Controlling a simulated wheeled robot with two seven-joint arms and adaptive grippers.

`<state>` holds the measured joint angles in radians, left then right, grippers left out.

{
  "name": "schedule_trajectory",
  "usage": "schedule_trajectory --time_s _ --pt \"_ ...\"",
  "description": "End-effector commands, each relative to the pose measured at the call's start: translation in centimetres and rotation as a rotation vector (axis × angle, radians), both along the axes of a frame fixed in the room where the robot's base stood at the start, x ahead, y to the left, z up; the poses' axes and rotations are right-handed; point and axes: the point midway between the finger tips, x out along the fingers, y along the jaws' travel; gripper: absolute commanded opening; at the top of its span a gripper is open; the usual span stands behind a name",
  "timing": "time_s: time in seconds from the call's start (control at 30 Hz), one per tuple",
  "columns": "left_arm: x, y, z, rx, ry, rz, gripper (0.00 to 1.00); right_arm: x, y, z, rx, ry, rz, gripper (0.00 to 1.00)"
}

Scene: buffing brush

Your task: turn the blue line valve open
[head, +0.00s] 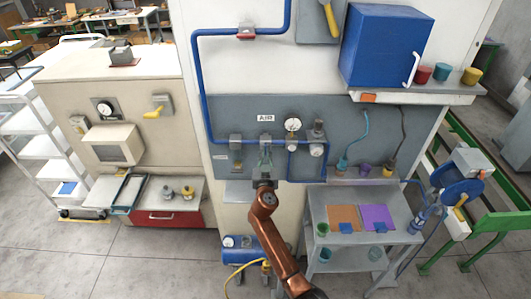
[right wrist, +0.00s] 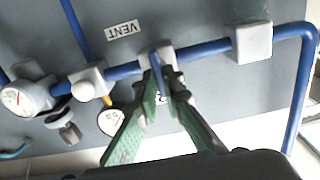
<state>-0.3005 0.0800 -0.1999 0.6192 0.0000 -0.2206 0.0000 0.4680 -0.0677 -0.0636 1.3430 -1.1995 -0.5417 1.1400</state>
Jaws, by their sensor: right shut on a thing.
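The blue line (head: 205,85) runs down the wall panel and then right along the grey board. A grey valve body (head: 266,139) sits on it below a small label. My right gripper (head: 264,164) is right in front of this valve. In the right wrist view, the green fingers of my right gripper (right wrist: 160,72) close together at the valve body (right wrist: 157,55) on the blue pipe (right wrist: 203,48). They are shut on the valve's handle, which they mostly hide, so its angle is hard to tell. My left gripper is not in view.
A grey block (head: 236,140) sits left of the valve and a gauge (head: 293,125) right of it. A grey side table (head: 318,210) stands right of my arm. A blue tank (head: 240,245) is low at the left.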

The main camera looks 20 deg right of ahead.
Motion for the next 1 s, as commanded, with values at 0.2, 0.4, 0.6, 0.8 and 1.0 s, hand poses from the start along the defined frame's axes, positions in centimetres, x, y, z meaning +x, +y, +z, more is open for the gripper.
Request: schedule_trajectory --time_s 0.2,0.4,0.6,0.8,1.0 --pt "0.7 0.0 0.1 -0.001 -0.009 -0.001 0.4 0.0 0.1 0.0 0.0 0.0 0.001 0.0" --pt "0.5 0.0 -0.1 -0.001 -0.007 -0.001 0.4 0.0 0.1 0.0 -0.021 0.006 0.001 0.0" --pt "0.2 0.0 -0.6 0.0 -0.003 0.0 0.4 0.0 0.1 -0.1 -0.102 0.028 0.002 0.0" --pt "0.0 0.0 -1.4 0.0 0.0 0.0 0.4 0.1 0.2 -0.1 -0.251 0.071 0.001 0.0" --pt "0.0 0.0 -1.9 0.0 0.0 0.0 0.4 0.1 0.3 -0.1 -0.434 0.124 0.001 0.0"
